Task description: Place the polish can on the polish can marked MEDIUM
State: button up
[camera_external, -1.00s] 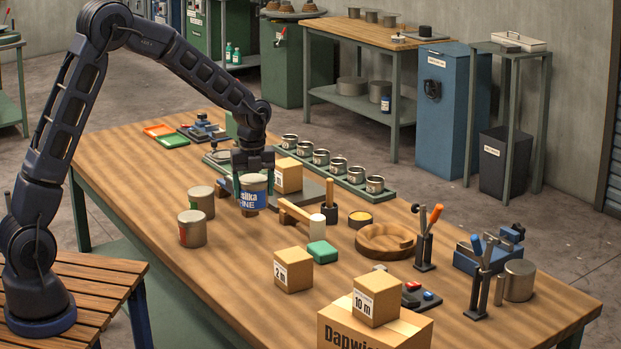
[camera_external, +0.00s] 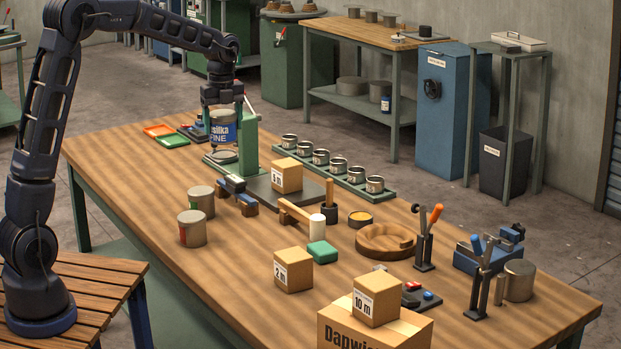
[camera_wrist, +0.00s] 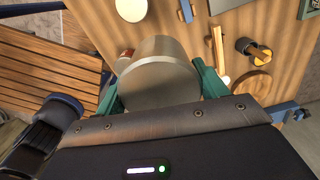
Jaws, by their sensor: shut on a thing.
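My gripper (camera_external: 222,108) is shut on a polish can (camera_external: 222,130) with a blue label ending in "INE" and holds it upright, raised over the back left part of the table. In the wrist view the grey lid of the held can (camera_wrist: 160,75) sits between the green fingers. Two more cans stand near the table's left edge: a front can (camera_external: 192,229) with a red label edge and a can behind it (camera_external: 201,200) with a green label edge. Their markings are turned away, so I cannot tell which is MEDIUM.
A green press stand (camera_external: 243,140) is close behind and right of the held can. A row of small tins (camera_external: 321,157) stands on a green strip. A small block tool (camera_external: 232,184) lies right of the two cans. Table in front of them is clear.

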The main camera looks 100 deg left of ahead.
jog(key=s+a+r+n, duration=0.2)
jog(key=s+a+r, duration=0.15)
jog(key=s, duration=0.45)
send_over(201, 190)
notch_tip(201, 190, down, 20)
jog(key=shift+d+r, duration=0.1)
jog(key=shift+d, duration=0.05)
jog(key=o, duration=1.2)
jog(key=shift+c, duration=0.2)
notch_tip(201, 190, up, 12)
